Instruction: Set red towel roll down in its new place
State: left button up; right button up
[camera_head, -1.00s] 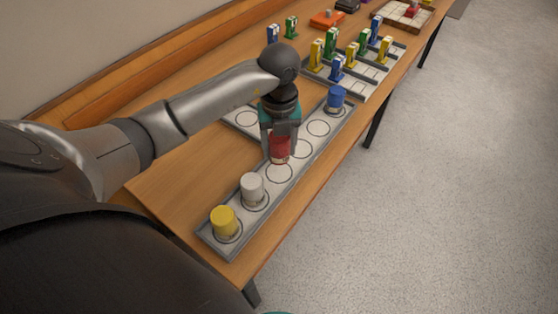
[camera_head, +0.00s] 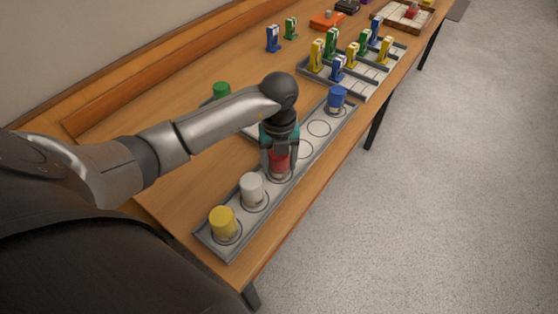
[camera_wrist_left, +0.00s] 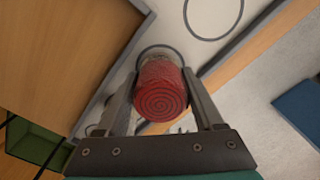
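The red towel roll (camera_head: 279,163) is upright between the fingers of my left gripper (camera_head: 279,158), over the third ring from the near end of the long grey tray (camera_head: 243,244). Its base is at that ring; I cannot tell if it touches. In the left wrist view, its spiral end (camera_wrist_left: 160,100) faces the camera, with the left gripper's fingers (camera_wrist_left: 160,85) close on both sides. A white roll (camera_head: 252,189) and a yellow roll (camera_head: 223,223) stand on the nearer rings. A blue roll (camera_head: 336,97) stands at the far end. My right gripper is not in view.
Empty rings lie between the red and blue rolls. A second grey rack (camera_head: 353,91) holds several blue, green and yellow items farther along the wooden table (camera_head: 178,184).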

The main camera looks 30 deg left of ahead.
pick_arm(q)
jog(key=shift+o, duration=1.4)
notch_tip(320, 180, up, 12)
jog(key=p, duration=0.2)
jog(key=shift+r+p, duration=0.2)
jog(key=shift+p, duration=0.1)
